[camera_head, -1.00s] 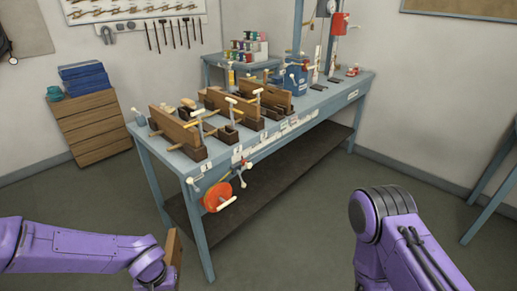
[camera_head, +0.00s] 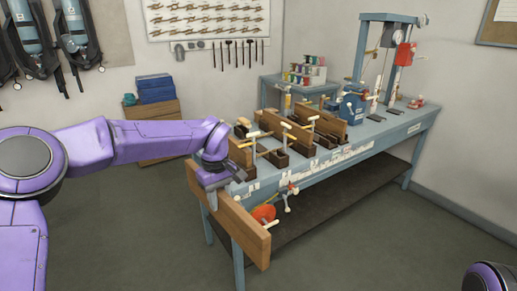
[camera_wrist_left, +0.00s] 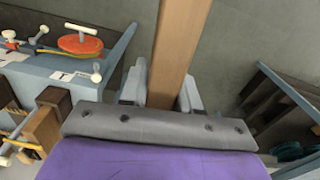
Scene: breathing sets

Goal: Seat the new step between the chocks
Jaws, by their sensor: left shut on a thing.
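My left gripper (camera_head: 217,184) is shut on a wooden board, the step (camera_head: 236,226), and holds it up in front of the near left end of the blue workbench. In the left wrist view the step (camera_wrist_left: 181,45) runs away between the two fingers (camera_wrist_left: 161,90). On the bench, dark wooden chocks (camera_head: 278,158) stand with upright boards (camera_head: 286,131) among them. The held step and my gripper hide part of the bench's near end. My right arm shows only as a purple piece at the lower right; its gripper is out of view.
The blue bench (camera_head: 382,135) carries clamps with pale handles and a red reel (camera_head: 264,213) at its front. A wooden drawer unit (camera_head: 150,117) stands at the back left. The floor in front of the bench is clear.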

